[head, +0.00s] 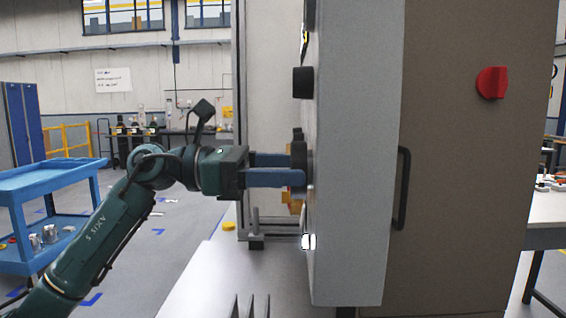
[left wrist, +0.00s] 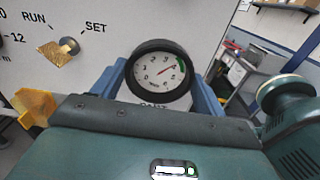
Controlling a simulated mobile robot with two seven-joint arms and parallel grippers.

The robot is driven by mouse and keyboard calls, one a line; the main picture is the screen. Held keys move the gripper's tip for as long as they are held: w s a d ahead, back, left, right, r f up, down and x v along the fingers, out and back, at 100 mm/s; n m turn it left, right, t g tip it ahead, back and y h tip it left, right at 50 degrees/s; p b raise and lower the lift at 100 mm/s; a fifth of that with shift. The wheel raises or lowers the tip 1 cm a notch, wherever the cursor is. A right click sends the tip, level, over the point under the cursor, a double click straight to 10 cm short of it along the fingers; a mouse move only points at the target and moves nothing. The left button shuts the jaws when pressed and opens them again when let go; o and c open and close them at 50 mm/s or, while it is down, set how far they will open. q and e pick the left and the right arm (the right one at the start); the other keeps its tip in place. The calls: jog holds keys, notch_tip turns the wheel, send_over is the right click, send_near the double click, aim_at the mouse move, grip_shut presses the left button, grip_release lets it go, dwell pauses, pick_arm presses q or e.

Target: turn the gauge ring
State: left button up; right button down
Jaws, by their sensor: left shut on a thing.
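The gauge in the left wrist view has a black gauge ring (left wrist: 160,44) around a white dial (left wrist: 152,70). Its red needle points to the upper right, towards a green band. My left gripper (head: 298,167) reaches level from the left to the panel face, seen edge-on in the head view. Its blue fingers lie on opposite sides of the ring and are shut on it; they also show in the left wrist view (left wrist: 158,78). My right gripper is in neither view.
A selector knob (left wrist: 69,47) marked RUN and SET and a yellow part (left wrist: 35,105) are left of the gauge. A black knob (head: 303,82) sits above my gripper. A blue cart (head: 50,180) stands left.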

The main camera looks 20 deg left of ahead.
pick_arm(q)
jog(key=shift+n+p, duration=0.35)
jog(key=shift+n, duration=0.85)
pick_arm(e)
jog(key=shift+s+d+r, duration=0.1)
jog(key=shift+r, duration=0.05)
pick_arm(q)
jog(key=o, duration=1)
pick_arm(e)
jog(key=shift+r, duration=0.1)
pick_arm(q)
jog(key=b+v, duration=0.3)
jog(key=v, duration=1)
jog(key=shift+a, duration=0.15)
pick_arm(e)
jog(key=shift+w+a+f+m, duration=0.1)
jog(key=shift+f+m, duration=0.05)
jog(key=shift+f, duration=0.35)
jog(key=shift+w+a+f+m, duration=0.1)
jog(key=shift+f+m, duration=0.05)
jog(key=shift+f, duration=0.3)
